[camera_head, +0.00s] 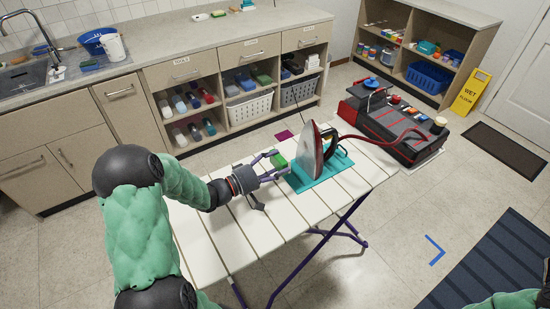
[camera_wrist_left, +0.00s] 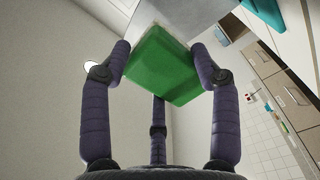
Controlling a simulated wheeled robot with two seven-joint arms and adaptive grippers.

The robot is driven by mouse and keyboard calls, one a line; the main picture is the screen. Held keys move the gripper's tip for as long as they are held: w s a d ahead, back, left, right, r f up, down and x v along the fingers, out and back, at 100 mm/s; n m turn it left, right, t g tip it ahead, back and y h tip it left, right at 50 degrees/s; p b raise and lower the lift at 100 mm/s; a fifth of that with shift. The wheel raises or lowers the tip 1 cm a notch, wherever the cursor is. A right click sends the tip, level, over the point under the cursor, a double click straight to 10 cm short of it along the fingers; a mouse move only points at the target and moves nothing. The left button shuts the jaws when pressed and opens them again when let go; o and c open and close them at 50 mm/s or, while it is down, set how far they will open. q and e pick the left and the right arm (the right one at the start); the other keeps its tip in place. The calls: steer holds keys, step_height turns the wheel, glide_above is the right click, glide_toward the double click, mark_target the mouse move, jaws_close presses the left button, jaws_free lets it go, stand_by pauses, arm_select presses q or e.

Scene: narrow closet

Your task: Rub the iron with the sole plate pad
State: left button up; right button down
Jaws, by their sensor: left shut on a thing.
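The iron (camera_head: 311,155), with a silver sole plate and red and dark body, stands upright on a teal mat (camera_head: 340,165) on the slatted white ironing board (camera_head: 235,245). Its sole plate faces left, towards my left gripper (camera_head: 274,165). That gripper is shut on the green sole plate pad (camera_head: 279,161) just left of the iron. In the left wrist view the pad (camera_wrist_left: 162,66) sits between the purple fingers, with a pale grey surface right behind it, probably the sole plate. I cannot tell whether pad and plate touch. My right gripper is out of view.
A red cord runs from the iron to a black and red station (camera_head: 395,125) behind right. A counter with shelves and baskets (camera_head: 250,108) lines the back. A yellow wet floor sign (camera_head: 470,93) stands at right. The board's near left part is clear.

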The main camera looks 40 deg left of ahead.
mark_target(308, 152)
arm_select(q)
steer(key=shift+d+r+n+p, duration=0.1)
steer(key=shift+n+p, duration=0.6)
steer(key=shift+p, duration=0.5)
steer(key=shift+d+r+n+p, duration=0.1)
steer(key=shift+n+p, duration=0.6)
steer(key=shift+p, duration=0.45)
steer(key=shift+s+d+f+n+p, duration=0.1)
steer(key=shift+d+f+n+p, duration=0.15)
steer(key=shift+n+p, duration=0.6)
steer(key=shift+x, duration=2.95)
steer(key=shift+a, duration=0.1)
steer(key=shift+x, duration=1.05)
steer(key=shift+a, duration=0.1)
